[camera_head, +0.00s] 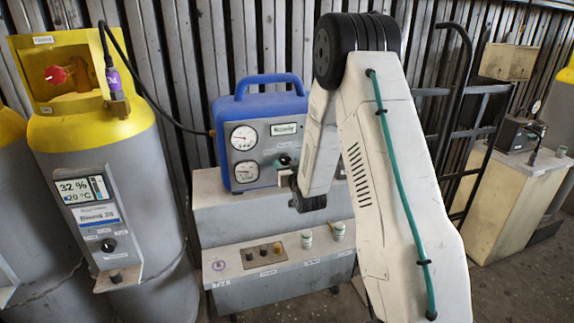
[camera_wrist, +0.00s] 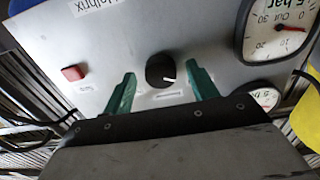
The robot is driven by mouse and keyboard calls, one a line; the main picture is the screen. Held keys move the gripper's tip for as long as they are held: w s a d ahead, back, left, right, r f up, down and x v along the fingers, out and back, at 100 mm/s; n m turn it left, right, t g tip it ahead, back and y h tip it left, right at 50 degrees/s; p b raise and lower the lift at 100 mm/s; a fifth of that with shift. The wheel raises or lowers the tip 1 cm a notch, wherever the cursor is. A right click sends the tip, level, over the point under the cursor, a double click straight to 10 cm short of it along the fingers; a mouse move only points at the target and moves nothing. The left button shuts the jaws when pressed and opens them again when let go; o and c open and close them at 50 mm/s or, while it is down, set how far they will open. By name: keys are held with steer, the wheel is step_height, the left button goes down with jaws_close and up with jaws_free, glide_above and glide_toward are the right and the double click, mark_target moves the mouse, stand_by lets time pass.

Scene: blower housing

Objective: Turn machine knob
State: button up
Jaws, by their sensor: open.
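The machine is a blue-cased unit (camera_head: 250,105) with a grey front panel and a carrying handle, standing on a grey cabinet. Its round black knob (camera_wrist: 160,70), with a white pointer line, shows on the panel in the wrist view. In the head view the knob (camera_head: 285,160) is small and partly hidden by my gripper. My gripper (camera_wrist: 163,76) is open, its two green fingers one on each side of the knob in the picture, with gaps on both sides. No contact is visible. The distance from fingertips to panel is hard to tell.
A red square button (camera_wrist: 73,73) is left of the knob in the wrist view, and a gauge (camera_wrist: 278,28) is at upper right. The cabinet (camera_head: 270,262) has several small controls below. A yellow-topped cylinder (camera_head: 95,150) stands left, a hand truck (camera_head: 480,110) right.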

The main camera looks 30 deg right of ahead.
steer(key=shift+w, duration=0.2)
steer(key=c, duration=1)
steer(key=shift+m, duration=0.4)
steer(key=m, duration=0.4)
steer(key=shift+m, duration=0.4)
steer(key=m, duration=0.6)
